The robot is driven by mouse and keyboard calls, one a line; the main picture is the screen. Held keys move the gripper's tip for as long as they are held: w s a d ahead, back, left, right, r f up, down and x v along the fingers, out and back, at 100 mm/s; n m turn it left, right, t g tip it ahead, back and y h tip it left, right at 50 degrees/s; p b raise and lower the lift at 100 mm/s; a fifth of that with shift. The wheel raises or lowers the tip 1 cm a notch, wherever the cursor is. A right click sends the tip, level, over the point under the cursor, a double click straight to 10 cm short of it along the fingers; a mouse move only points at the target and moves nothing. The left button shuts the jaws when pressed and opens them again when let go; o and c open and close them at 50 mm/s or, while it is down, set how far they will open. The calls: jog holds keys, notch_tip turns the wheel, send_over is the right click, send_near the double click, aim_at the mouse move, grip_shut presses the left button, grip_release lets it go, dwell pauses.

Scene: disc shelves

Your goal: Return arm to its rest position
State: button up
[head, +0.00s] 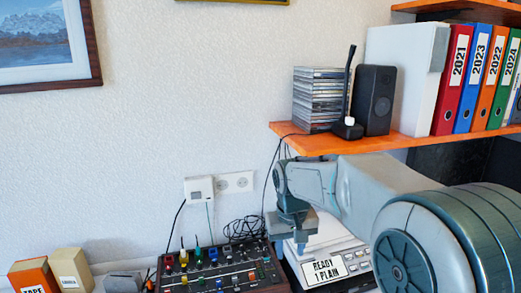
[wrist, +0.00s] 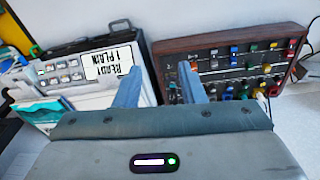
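My gripper (head: 298,236) is at the end of my bent arm in the head view, pointing down beside the white device labelled "READY 1 PLAIN" (head: 330,268). In the wrist view my gripper (wrist: 160,85) shows two fingers spread well apart with nothing between them. Beyond the fingers lie the white device (wrist: 85,65) on the left and the mixer panel with coloured knobs (wrist: 235,62) on the right. My gripper is empty.
An orange shelf (head: 340,140) above my arm carries a stack of discs (head: 318,98), a black speaker (head: 374,100) and several binders (head: 480,80). Boxes (head: 50,272) stand at lower left. A wall socket (head: 236,182) has cables nearby.

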jog(key=s+d+f+m, duration=0.1)
jog(key=s+d, duration=0.3)
jog(key=s, duration=0.6)
jog(key=s+d+f+m+t, duration=0.1)
jog(key=s+d, duration=0.3)
jog(key=s, duration=0.6)
jog(key=shift+s+f, duration=0.15)
jog(key=shift+f, duration=0.3)
